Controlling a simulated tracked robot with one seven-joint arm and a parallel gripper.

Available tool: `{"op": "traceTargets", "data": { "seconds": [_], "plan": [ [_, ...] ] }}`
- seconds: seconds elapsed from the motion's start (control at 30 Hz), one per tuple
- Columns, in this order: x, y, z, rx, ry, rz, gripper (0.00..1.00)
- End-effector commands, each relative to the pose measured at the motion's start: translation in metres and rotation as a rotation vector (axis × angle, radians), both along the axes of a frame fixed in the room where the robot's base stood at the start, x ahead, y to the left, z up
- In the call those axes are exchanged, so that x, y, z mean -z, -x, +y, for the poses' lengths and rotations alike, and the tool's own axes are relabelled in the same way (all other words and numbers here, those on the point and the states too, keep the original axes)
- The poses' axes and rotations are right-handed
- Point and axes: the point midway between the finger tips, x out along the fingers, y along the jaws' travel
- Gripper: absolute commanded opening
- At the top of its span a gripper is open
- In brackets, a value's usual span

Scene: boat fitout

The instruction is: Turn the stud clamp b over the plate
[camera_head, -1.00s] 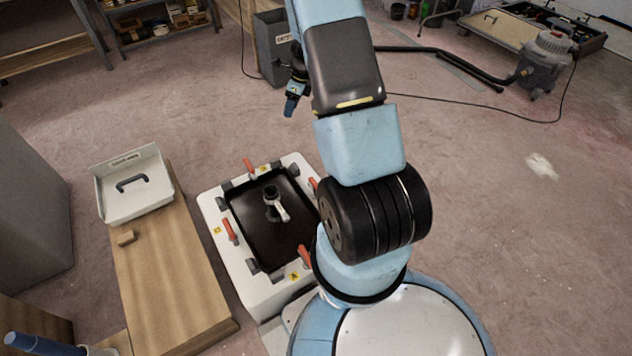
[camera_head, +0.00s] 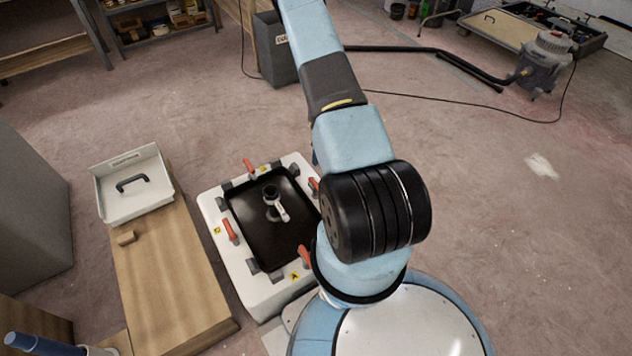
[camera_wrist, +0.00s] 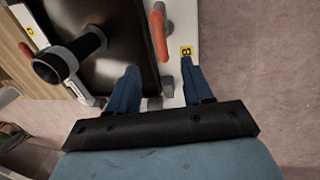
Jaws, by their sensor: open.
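A black plate (camera_head: 250,220) lies in the white fixture (camera_head: 212,206), with several orange-handled clamps around it. A black-capped fitting (camera_head: 270,192) stands on the plate; it also shows in the wrist view (camera_wrist: 65,62). In the wrist view, a yellow label reading B (camera_wrist: 186,51) sits on the white rim, and the orange handle of stud clamp b (camera_wrist: 158,35) lies just left of it, roughly along the rim beside the plate (camera_wrist: 120,60). My gripper (camera_wrist: 158,82) is open and empty, its blue fingers pointing toward the rim below the handle. The head view hides my gripper behind my arm.
A grey bin (camera_head: 275,50) and a vacuum (camera_head: 545,62) stand farther back. The floor to the right is clear.

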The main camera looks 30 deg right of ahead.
Motion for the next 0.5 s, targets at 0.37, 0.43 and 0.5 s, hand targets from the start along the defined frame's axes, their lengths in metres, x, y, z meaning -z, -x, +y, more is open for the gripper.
{"op": "traceTargets", "data": {
  "seconds": [0.37,0.43,0.5],
  "plan": [
    [0.053,0.001,0.011,-0.001,-0.002,0.002,0.50],
    [0.064,0.001,0.013,-0.001,-0.001,0.002,0.50],
    [0.076,0.001,0.015,-0.002,-0.001,0.002,0.50]
  ]
}}
